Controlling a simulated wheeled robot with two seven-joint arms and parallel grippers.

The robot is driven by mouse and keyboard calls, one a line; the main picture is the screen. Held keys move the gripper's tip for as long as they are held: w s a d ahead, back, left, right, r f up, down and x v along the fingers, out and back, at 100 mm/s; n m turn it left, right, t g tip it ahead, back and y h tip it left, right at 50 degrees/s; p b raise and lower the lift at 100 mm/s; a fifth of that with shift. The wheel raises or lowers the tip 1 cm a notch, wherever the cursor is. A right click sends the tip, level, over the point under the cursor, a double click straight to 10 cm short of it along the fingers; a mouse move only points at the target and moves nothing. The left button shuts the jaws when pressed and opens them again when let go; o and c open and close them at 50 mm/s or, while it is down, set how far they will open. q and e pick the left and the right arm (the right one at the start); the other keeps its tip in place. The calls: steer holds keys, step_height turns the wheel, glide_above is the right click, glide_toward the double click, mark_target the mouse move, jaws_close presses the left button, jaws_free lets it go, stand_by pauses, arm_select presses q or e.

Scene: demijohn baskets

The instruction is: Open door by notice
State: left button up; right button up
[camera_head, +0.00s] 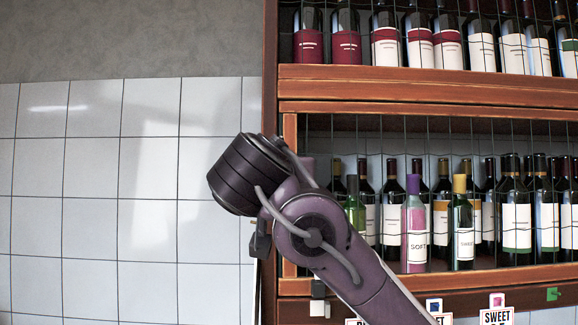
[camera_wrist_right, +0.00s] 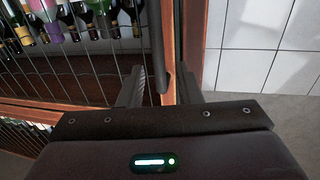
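My right arm reaches up across the front of a wooden wine cabinet, and its gripper (camera_head: 260,241) is at the cabinet's left edge, mostly hidden behind my wrist. In the right wrist view the two fingers (camera_wrist_right: 160,88) are apart, with the end of a dark bar handle (camera_wrist_right: 157,40) showing between them; I cannot tell whether they touch it. The handle runs along the wooden frame of a wire-mesh door (camera_wrist_right: 95,75). Notices hang low on the cabinet: one reads "SWEET" (camera_head: 496,315), and another (camera_head: 436,315) is partly hidden by my arm. My left gripper is out of view.
Wine bottles stand behind the mesh on the upper shelf (camera_head: 430,74) and the lower shelf (camera_head: 520,275). A pink bottle labelled "SOFT" (camera_head: 414,225) stands at the front of the lower one. A white tiled wall (camera_head: 100,200) fills the left side, with clear space before it.

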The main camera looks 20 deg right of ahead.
steer(key=p+x, duration=0.1)
steer(key=x, duration=0.2)
steer(key=shift+w+d+f, duration=0.2)
steer(key=shift+w+d, duration=0.05)
steer(key=shift+d, duration=0.05)
steer(key=shift+w+f, duration=0.1)
steer(key=shift+w, duration=0.2)
steer(key=shift+s+a, duration=0.1)
steer(key=shift+s, duration=0.1)
steer(key=shift+c, duration=0.9)
steer(key=c, duration=0.5)
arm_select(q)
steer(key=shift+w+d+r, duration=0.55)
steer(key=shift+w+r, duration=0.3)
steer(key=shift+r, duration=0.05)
